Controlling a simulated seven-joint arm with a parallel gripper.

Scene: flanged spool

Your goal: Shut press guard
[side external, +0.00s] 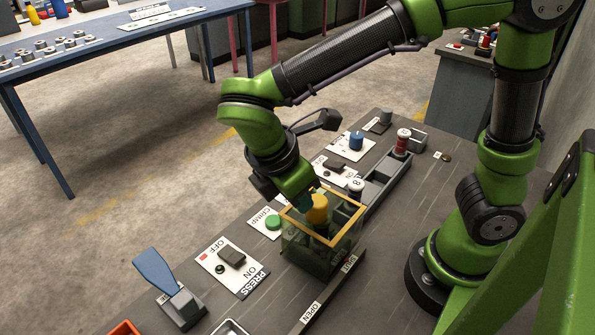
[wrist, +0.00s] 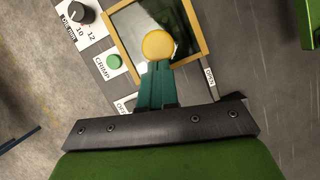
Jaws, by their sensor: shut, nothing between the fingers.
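One label reads OPEN; the guard stands by the other, farther label. The guard's frame also shows in the wrist view (wrist: 205,35). A round yellow knob (side external: 318,209) rises at the guard, and it shows in the wrist view (wrist: 158,44). My gripper (side external: 304,200) is shut and empty. Its teal fingertips (wrist: 160,68) are right beside the knob; I cannot tell whether they touch. The guard's inside is partly hidden.
A green CRIMP button (side external: 273,222) is left of the guard. A PRESS switch plate (side external: 232,266) and a blue paddle lever (side external: 154,271) stand nearer the camera. A grey trough (side external: 385,180) with spools lies behind the guard. Bare bench lies right of the rail.

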